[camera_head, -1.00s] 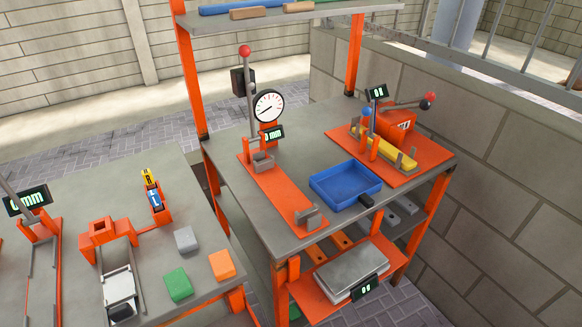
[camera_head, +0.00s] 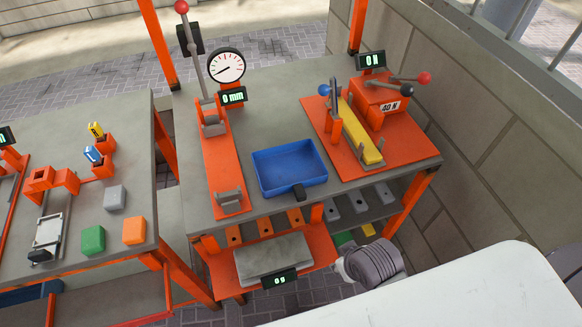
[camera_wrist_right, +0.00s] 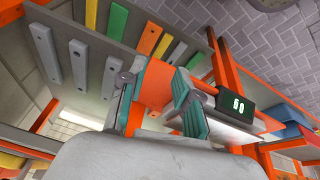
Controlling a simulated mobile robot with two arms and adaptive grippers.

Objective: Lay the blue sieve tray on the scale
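The blue sieve tray (camera_head: 289,167) lies flat on the grey bench top, near its front edge. The scale's display (camera_wrist_right: 236,104) also shows in the right wrist view. My right gripper (camera_wrist_right: 159,84) is open and empty close to the scale's shelf, its teal-padded fingers apart. In the head view only my right arm shows; its fingers are hidden or unclear. My left gripper is not in view.
An orange dial-gauge stand (camera_head: 221,165) is left of the tray. An orange force-tester base (camera_head: 400,150) with a yellow bar is to its right. Colored bars (camera_wrist_right: 118,20) lie on a lower shelf. Another bench with small blocks (camera_head: 134,230) stands left.

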